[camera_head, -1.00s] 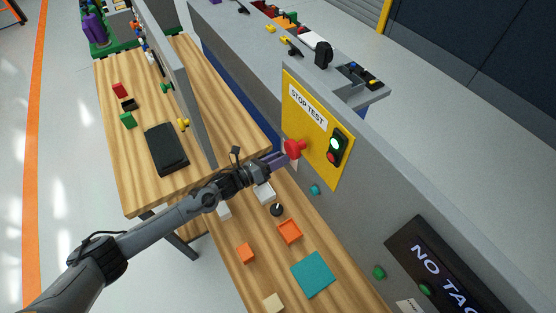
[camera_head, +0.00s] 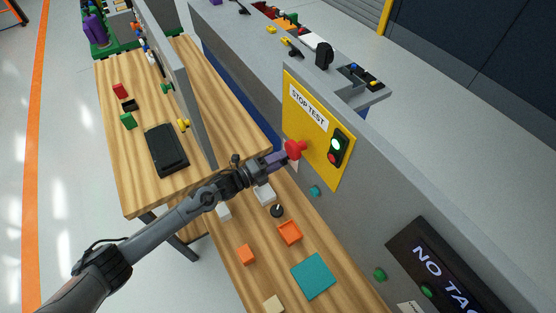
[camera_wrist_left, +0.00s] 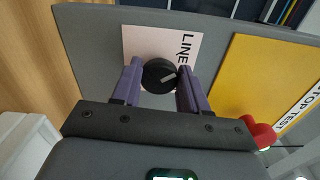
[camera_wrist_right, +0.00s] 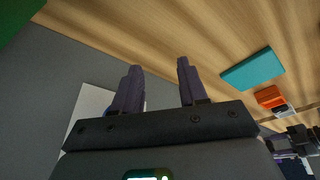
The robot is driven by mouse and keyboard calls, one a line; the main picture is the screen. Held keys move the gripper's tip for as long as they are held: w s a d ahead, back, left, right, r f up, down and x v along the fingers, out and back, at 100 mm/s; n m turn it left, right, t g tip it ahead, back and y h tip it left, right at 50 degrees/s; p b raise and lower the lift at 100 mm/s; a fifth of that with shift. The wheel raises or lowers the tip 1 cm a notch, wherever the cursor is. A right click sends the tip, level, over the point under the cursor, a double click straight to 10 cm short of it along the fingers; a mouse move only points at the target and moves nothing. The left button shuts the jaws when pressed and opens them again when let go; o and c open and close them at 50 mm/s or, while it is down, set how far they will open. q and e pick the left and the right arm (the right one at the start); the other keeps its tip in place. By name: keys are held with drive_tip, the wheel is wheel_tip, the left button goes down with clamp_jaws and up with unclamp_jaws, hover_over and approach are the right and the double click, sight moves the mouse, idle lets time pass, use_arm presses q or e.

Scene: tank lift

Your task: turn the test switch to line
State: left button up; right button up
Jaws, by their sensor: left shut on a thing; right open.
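The test switch (camera_wrist_left: 159,75) is a black round knob with a pale pointer mark, on a pale plate marked LINE (camera_wrist_left: 187,47) in the left wrist view. The pointer mark slants toward the side where the word LINE stands. My left gripper (camera_wrist_left: 160,82) is shut on the knob, one purple finger on each side. In the head view my left gripper (camera_head: 280,158) reaches the grey panel beside the red stop button (camera_head: 294,149), and the knob is hidden there. My right gripper (camera_wrist_right: 158,75) is open and empty in the right wrist view, above a wooden table.
The yellow STOP TEST plate (camera_head: 318,131) with the red button and a signal light (camera_head: 338,149) is close to my left gripper. Below lie a teal square (camera_head: 313,276), an orange tray (camera_head: 290,232) and white blocks. A dark case (camera_head: 166,149) lies on the left table.

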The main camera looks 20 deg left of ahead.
use_arm(q)
drive_tip(key=shift+n, duration=0.6)
drive_tip(key=o, duration=1.1)
drive_tip(key=shift+c, duration=0.2)
use_arm(e)
drive_tip(key=shift+a, duration=0.1)
use_arm(q)
drive_tip(key=shift+s, duration=0.1)
drive_tip(key=v, duration=1)
drive_tip(key=shift+s+a+p, duration=0.25)
drive_tip(key=shift+a+p, duration=0.05)
drive_tip(key=shift+p, duration=0.1)
use_arm(e)
drive_tip(key=shift+r, duration=0.4)
